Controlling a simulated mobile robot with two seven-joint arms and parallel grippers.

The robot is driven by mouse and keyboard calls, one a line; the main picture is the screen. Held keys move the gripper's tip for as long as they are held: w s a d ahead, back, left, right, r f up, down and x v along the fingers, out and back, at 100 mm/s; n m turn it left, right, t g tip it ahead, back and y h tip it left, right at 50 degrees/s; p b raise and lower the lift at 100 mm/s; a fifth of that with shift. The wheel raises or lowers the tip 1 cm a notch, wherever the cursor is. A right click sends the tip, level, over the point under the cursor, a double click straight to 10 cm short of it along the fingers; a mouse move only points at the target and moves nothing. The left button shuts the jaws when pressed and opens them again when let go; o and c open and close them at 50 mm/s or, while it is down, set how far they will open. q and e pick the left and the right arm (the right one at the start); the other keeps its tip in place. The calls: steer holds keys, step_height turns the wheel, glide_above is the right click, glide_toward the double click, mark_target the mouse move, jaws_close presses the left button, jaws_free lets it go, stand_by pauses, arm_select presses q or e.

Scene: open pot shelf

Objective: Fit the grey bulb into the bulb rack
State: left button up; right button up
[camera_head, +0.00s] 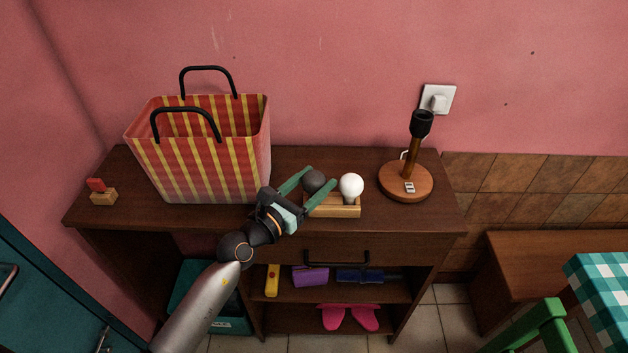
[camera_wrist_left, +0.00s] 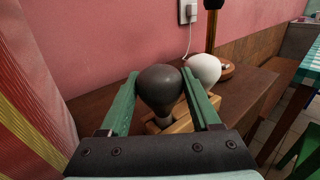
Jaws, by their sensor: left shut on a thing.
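The grey bulb (camera_head: 313,181) is dark and round and sits between the green fingers of my left gripper (camera_head: 316,190), which is shut on it. In the left wrist view the grey bulb (camera_wrist_left: 160,88) is upright, with its narrow base pointing down at the rack. The bulb rack (camera_head: 334,206) is a light wooden block on the shelf top, below the bulb. A white bulb (camera_head: 351,186) stands upright in the rack's right part. Whether the grey bulb's base is inside the rack or just above it, I cannot tell. My right gripper is not in view.
A striped bag (camera_head: 205,155) with black handles stands left of my gripper. A lamp base with a bare socket (camera_head: 405,182) stands to the right. A small wooden block with a red part (camera_head: 102,193) is at the far left. The wall is behind.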

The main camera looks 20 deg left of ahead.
arm_select(q)
steer(key=shift+f, duration=0.3)
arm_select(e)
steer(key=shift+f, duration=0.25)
arm_select(q)
steer(key=o, duration=1.1)
steer(key=shift+c, duration=0.2)
steer(key=shift+v, duration=0.85)
steer(key=b+v, duration=0.1)
steer(key=v, duration=0.9)
steer(key=shift+s+a+b, duration=0.15)
steer(key=shift+s+b, duration=0.15)
steer(key=shift+s, duration=0.05)
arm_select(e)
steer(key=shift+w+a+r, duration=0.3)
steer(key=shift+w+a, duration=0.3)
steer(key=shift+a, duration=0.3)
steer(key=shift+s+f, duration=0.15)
